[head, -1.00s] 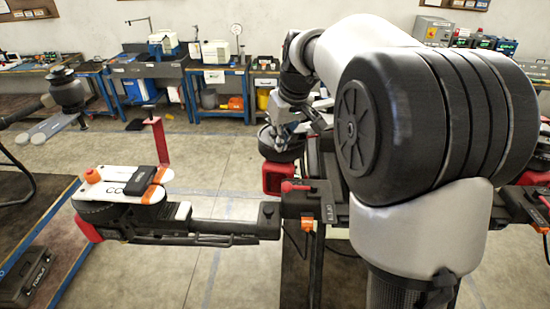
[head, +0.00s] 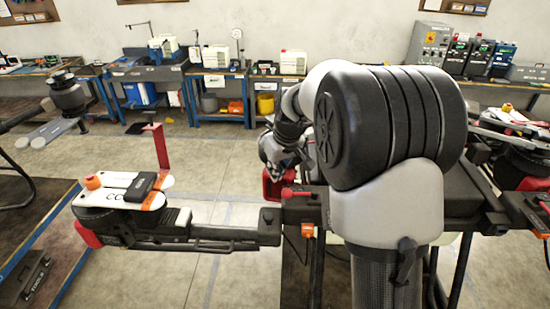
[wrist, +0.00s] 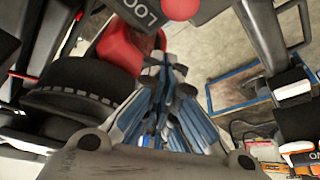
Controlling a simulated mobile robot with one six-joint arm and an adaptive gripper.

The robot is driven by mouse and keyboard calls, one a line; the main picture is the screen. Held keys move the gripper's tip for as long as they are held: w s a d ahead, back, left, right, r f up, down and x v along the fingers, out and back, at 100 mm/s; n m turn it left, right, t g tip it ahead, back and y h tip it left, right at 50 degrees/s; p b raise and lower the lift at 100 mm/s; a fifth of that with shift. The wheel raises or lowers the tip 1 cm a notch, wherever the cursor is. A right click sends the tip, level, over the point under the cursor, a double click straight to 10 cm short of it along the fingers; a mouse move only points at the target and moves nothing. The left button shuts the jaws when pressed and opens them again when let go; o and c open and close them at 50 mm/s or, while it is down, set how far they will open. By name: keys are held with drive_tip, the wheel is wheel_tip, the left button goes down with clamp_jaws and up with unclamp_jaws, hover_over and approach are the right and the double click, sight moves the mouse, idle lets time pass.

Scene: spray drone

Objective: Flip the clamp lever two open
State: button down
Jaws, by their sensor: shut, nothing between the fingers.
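A spray drone with folding arms fills the middle. A red lever (head: 294,191) sits on the black joint where the left drone arm (head: 190,238) meets the body; I cannot tell which clamp number it is. An orange tag (head: 308,228) hangs below it. My gripper (head: 277,172) is just behind and above this joint, pointing down beside a red part (head: 272,188). In the wrist view my gripper (wrist: 165,68) is shut and empty, its fingertips near a red part (wrist: 120,45) and a black lettered part (wrist: 140,10). A round red knob (wrist: 180,8) shows at the top edge.
A rotor unit with a white plate (head: 120,190) and an upright red bracket (head: 158,150) stands at the left. More drone arms lie at the right (head: 510,125). Workbenches (head: 220,95) line the back wall. Open floor lies between.

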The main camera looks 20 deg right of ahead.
sight(297, 194)
drive_tip(key=s, duration=0.2)
drive_tip(key=shift+s+d+f, duration=0.1)
drive_tip(key=shift+s+d, duration=0.15)
drive_tip(key=shift+s, duration=0.1)
drive_tip(key=shift+s, duration=0.1)
